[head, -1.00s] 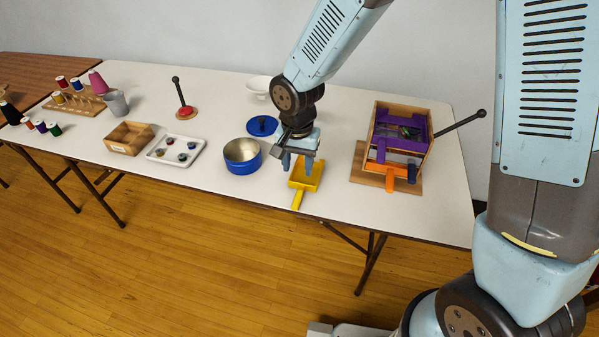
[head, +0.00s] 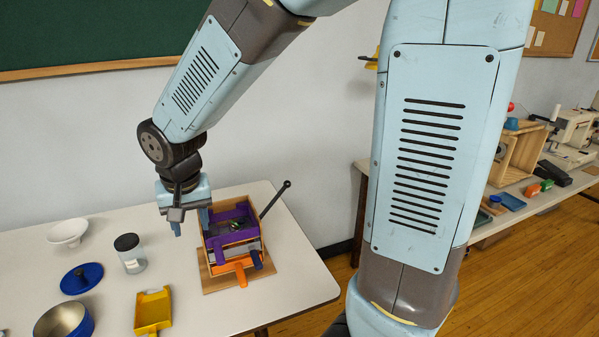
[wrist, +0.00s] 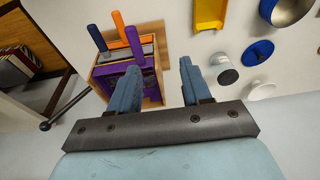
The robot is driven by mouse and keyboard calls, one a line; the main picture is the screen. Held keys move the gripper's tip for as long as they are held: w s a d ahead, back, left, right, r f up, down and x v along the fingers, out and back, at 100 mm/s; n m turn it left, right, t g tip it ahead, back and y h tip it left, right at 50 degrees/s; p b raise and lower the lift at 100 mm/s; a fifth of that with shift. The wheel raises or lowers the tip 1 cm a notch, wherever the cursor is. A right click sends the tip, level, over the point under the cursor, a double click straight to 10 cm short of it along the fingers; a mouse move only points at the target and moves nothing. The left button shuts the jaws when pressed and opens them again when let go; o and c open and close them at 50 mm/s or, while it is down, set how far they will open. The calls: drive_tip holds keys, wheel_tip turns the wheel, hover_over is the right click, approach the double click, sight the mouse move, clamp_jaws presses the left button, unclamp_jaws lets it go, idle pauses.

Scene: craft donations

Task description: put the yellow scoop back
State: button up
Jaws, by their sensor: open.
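The yellow scoop (head: 153,312) lies on the white table to the right of a metal bowl and in front of a clear jar. In the wrist view the scoop (wrist: 209,14) shows at the top edge, partly cut off. My gripper (head: 190,224) is open and empty, raised behind the scoop and just left of the wooden box. The scoop is well clear of the fingers.
A wooden box with purple parts (head: 232,230) stands on a board, with a black-knobbed lever (head: 273,200) at its right. The dark-lidded jar (head: 130,254), blue lid (head: 82,278), blue-sided bowl (head: 64,320) and white bowl (head: 67,232) are at left. The table's front right is clear.

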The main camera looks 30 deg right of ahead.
drive_tip(key=s+d+r+t, duration=0.1)
drive_tip(key=s+d+r, duration=0.5)
drive_tip(key=d, duration=0.3)
drive_tip(key=s+d+r+t, duration=0.2)
drive_tip(key=s+d+r, duration=0.4)
drive_tip(key=d, duration=0.4)
drive_tip(key=shift+s+r+n, duration=0.3)
drive_tip(key=shift+s+r, duration=0.05)
drive_tip(key=shift+r, duration=0.1)
